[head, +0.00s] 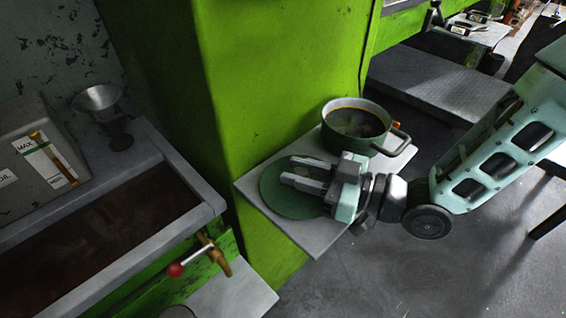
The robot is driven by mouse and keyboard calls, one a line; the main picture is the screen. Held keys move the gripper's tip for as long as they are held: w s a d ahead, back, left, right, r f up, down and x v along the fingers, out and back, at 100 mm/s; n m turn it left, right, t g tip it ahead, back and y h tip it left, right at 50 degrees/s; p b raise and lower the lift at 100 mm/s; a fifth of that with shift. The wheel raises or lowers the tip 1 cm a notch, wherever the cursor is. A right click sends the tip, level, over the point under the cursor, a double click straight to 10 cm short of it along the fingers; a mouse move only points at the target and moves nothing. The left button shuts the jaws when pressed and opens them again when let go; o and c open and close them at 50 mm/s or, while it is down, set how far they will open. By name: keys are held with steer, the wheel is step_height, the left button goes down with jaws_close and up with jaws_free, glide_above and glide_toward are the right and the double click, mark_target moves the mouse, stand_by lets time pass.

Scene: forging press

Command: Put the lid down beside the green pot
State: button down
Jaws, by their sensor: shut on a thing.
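The green pot (356,124) stands open on a small grey shelf (312,240) that juts from the green press column. It holds dark liquid, and a loop handle points right. The round green lid (287,205) is at the left part of the shelf, in front and to the left of the pot. My gripper (292,180) is over the lid, coming in from the right, and is shut on it. Its fingers hide the part of the lid they hold. I cannot tell whether the lid touches the shelf or is just above it.
The green column (255,75) rises behind the shelf. At left is a grey trough (110,215) with a red-knobbed lever (190,262) at its corner. A metal funnel (97,98) stands behind it. The lid fills most of the shelf's left part.

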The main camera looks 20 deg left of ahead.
steer(key=shift+d+f, duration=0.15)
steer(key=shift+f, duration=0.05)
steer(key=shift+f, duration=0.25)
steer(key=c, duration=1.1)
jaws_free()
steer(key=shift+r, duration=0.1)
steer(key=shift+c, duration=0.2)
steer(key=shift+r, duration=0.15)
steer(key=d+b, duration=0.1)
steer(key=d, duration=1.1)
steer(key=shift+r, duration=0.3)
